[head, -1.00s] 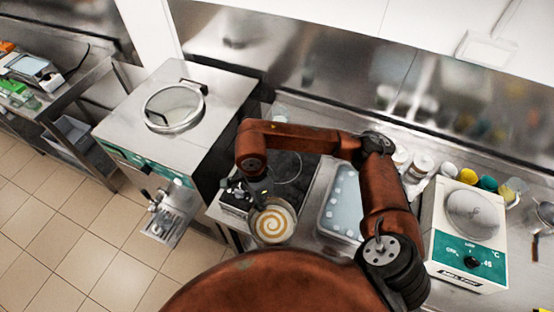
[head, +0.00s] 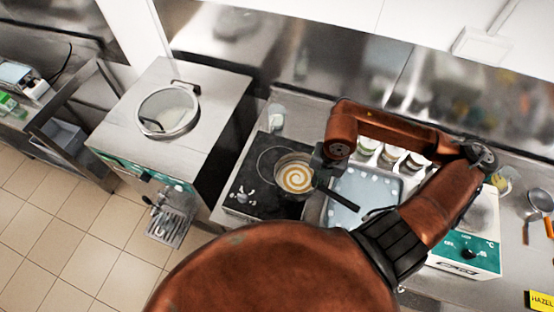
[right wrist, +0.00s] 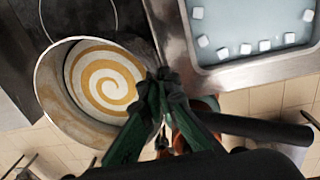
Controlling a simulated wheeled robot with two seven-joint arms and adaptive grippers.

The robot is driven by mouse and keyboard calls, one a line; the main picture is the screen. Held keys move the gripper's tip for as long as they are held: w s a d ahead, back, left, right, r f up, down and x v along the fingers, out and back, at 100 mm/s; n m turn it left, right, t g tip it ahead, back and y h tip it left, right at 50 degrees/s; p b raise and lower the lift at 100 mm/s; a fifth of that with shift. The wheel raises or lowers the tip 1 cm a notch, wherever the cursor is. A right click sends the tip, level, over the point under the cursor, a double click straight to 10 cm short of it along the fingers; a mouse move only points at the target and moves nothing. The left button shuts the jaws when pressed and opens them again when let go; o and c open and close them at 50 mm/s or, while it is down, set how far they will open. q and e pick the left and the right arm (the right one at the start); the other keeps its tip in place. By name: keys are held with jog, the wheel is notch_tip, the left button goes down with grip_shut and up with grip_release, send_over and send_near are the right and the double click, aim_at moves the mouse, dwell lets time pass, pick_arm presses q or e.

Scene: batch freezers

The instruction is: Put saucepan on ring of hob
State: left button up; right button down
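The saucepan (head: 283,186) is a metal pan with a dark handle (head: 338,199) and a cream and brown spiral inside. In the head view it is over the right part of the black hob (head: 246,196), partly covering a thin pale ring (head: 262,157). My right gripper (head: 323,163) is at the pan's right side. In the right wrist view the green fingers (right wrist: 163,76) are close together at the rim, where the handle starts, and appear shut on the saucepan (right wrist: 50,92). I cannot tell whether its base touches the hob. My left gripper is not in view.
A tray (head: 372,203) with pale cubes stands right of the hob. Tubs (head: 388,157) stand behind it. A white and green scale-like device (head: 483,254) is farther right. A steel batch freezer (head: 205,97) with a round lid stands at left. A clear glass (head: 276,115) stands behind the hob.

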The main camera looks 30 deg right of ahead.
aim_at(295, 164)
jog(key=w+m+p, duration=0.1)
jog(key=w, duration=0.1)
jog(key=w+f+m+p, duration=0.1)
jog(key=w, duration=0.2)
jog(key=w+f+m, duration=0.1)
jog(key=w, duration=0.2)
jog(key=shift+w+d+f+m+p, duration=0.1)
jog(key=shift+w+d+m+p, duration=0.1)
jog(key=shift+m+p, duration=0.2)
jog(key=w+f, duration=0.2)
jog(key=f, duration=0.1)
jog(key=w+f+p, duration=0.1)
jog(key=f, duration=0.1)
jog(key=shift+w+a, duration=0.25)
jog(key=shift+w, duration=0.15)
jog(key=shift+w+a+f, duration=0.1)
jog(key=shift+w+f, duration=0.35)
jog(key=shift+f, duration=0.2)
notch_tip(295, 164, down, 3)
jog(key=shift+r+p, duration=0.1)
jog(key=shift+p, duration=0.75)
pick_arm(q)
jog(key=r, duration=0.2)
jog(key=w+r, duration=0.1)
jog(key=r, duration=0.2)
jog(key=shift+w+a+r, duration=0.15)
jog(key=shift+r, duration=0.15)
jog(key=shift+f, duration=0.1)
pick_arm(e)
jog(key=shift+f, duration=0.25)
